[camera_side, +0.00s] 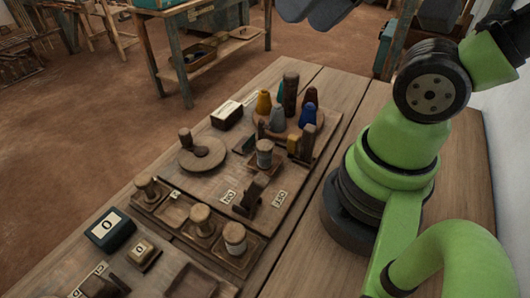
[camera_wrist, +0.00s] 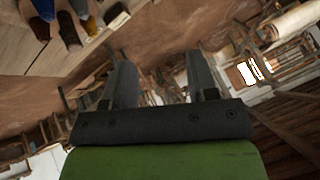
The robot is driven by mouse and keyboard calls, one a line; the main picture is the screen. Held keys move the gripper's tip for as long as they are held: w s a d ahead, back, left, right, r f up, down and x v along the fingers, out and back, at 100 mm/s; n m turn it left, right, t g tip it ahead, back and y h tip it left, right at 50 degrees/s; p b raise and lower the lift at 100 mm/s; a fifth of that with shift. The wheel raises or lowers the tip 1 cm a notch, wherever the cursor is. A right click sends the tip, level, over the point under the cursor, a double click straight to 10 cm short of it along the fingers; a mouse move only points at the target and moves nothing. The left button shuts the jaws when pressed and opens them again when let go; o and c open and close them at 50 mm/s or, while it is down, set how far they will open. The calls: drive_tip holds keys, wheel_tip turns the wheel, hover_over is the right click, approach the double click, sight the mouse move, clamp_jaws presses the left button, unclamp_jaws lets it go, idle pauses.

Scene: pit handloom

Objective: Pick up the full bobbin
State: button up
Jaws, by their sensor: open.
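Several bobbin-like wooden pieces stand upright on the bench in the side view. One with a pale wound band (camera_side: 235,238) stands in a front tray. A similar brown-topped piece (camera_side: 201,220) is beside it, and another pale-banded one (camera_side: 265,153) stands farther back. I cannot tell for sure which is the full bobbin. My gripper (camera_wrist: 160,72) shows in the wrist view with its two dark fingers apart and nothing between them. It points away from the bench pieces, toward the room, and touches nothing visible.
Coloured cones (camera_side: 264,102) stand on a round board behind the bobbins. A lever (camera_side: 248,197) sits between ON and OFF labels. Bare bench lies right of the board.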

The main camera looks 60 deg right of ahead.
drive_tip(key=shift+o, duration=1.1)
drive_tip(key=n+g+h, duration=0.1)
drive_tip(key=g+h, duration=0.1)
drive_tip(key=g, duration=0.5)
hover_over(265, 145)
drive_tip(key=f, duration=1.6)
drive_tip(key=shift+w+a+f, duration=0.25)
drive_tip(key=shift+w+a, duration=0.1)
wheel_tip(265, 145, down, 5)
drive_tip(key=shift+f, duration=0.15)
drive_tip(key=f, duration=0.4)
drive_tip(key=shift+s+d+f, duration=0.2)
drive_tip(key=shift+s+d, duration=0.15)
drive_tip(key=shift+d, duration=0.05)
drive_tip(key=shift+f, duration=0.45)
